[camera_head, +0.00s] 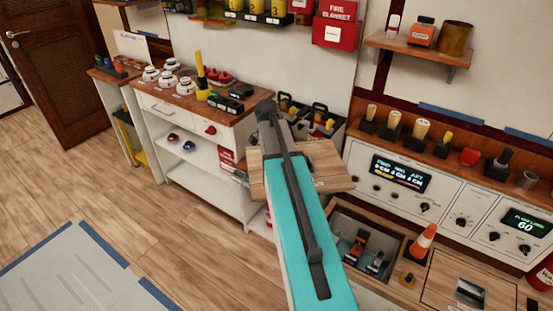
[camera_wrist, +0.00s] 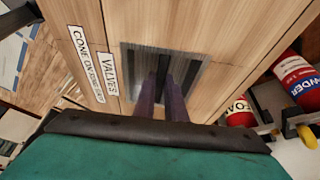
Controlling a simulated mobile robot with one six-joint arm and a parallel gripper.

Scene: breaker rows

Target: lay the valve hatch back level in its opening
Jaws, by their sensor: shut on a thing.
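The valve hatch (camera_head: 330,165) is a light wooden panel, held up to the left of and beyond its opening (camera_head: 338,222) in the head view. In the wrist view the hatch (camera_wrist: 210,25) fills the middle, with a "VALVES" label and a dark recessed metal plate. My gripper (camera_wrist: 165,75) has its fingers in that recess, shut on the hatch's grip. My arm hides the gripper and part of the hatch in the head view. The opening is uncovered, with orange and grey valves (camera_head: 360,246) inside.
The control panel (camera_head: 400,180) rises behind. Caddies (camera_head: 322,122) stand beyond the held hatch.

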